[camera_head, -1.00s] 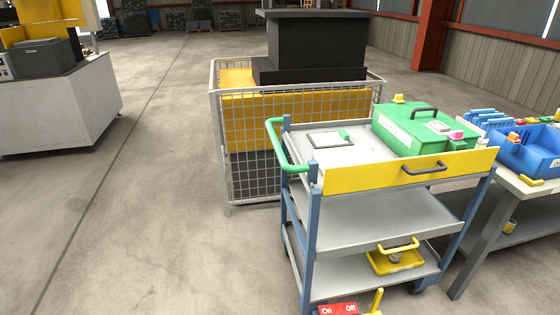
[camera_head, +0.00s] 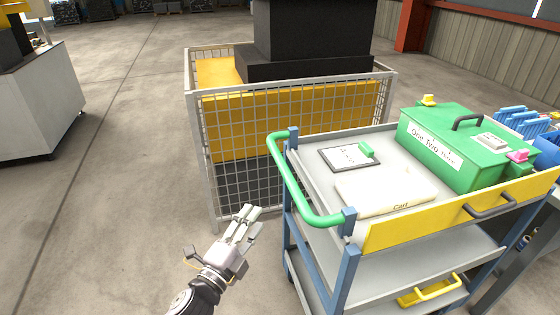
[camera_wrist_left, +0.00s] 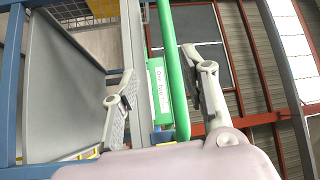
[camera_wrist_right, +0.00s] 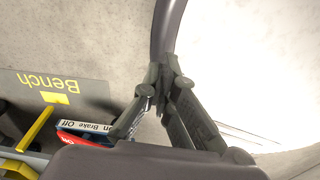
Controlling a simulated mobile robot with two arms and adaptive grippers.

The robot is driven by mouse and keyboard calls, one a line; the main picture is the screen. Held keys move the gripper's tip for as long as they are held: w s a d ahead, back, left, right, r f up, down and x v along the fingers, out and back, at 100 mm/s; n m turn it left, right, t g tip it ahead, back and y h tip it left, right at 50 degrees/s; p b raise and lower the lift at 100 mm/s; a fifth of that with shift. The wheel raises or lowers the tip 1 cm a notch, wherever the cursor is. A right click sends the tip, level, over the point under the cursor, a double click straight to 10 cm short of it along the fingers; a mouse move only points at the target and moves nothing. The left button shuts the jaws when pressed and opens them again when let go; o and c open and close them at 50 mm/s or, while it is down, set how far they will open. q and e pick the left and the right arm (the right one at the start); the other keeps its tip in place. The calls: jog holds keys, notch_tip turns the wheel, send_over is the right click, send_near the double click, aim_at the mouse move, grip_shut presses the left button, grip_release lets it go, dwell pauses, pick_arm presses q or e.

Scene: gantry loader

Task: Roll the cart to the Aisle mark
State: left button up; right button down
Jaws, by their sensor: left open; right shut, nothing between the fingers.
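The cart (camera_head: 400,226) has blue posts, grey shelves and a yellow front panel. Its green handle (camera_head: 296,190) sticks out at the left end. My left gripper (camera_head: 248,225) is open, left of the cart and lower than the handle. In the left wrist view the green handle (camera_wrist_left: 174,75) runs between the open fingers (camera_wrist_left: 160,80), apparently beyond them; contact cannot be told. My right gripper (camera_wrist_right: 168,85) is shut and empty in the right wrist view. That view also shows a red and white brake pedal sign (camera_wrist_right: 85,132) and a Bench floor mark (camera_wrist_right: 50,88). No Aisle mark is visible.
A green box (camera_head: 450,145), a clipboard (camera_head: 350,157) and a Cart-labelled panel (camera_head: 385,190) lie on top. A bench with blue bins (camera_head: 548,150) is at right. Open floor (camera_head: 110,190) lies left.

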pick_arm(q)
jog(key=r, duration=0.1)
send_near(287, 174)
jog(key=f, duration=0.1)
jog(key=x, duration=1.1)
jog(key=shift+w+a+f+p, duration=0.15)
jog(key=shift+a+f+p, duration=0.1)
jog(key=shift+a+p, duration=0.1)
jog(key=shift+w+d+r, duration=0.1)
jog(key=shift+w+d, duration=0.1)
jog(key=shift+w, duration=0.25)
pick_arm(e)
jog(key=shift+s+d+r, duration=0.1)
jog(key=shift+s+r, duration=0.15)
jog(key=shift+s, duration=0.1)
pick_arm(q)
jog(key=c, duration=0.5)
grip_shut()
pick_arm(e)
jog(key=shift+s+d, duration=0.1)
jog(key=shift+d, duration=0.25)
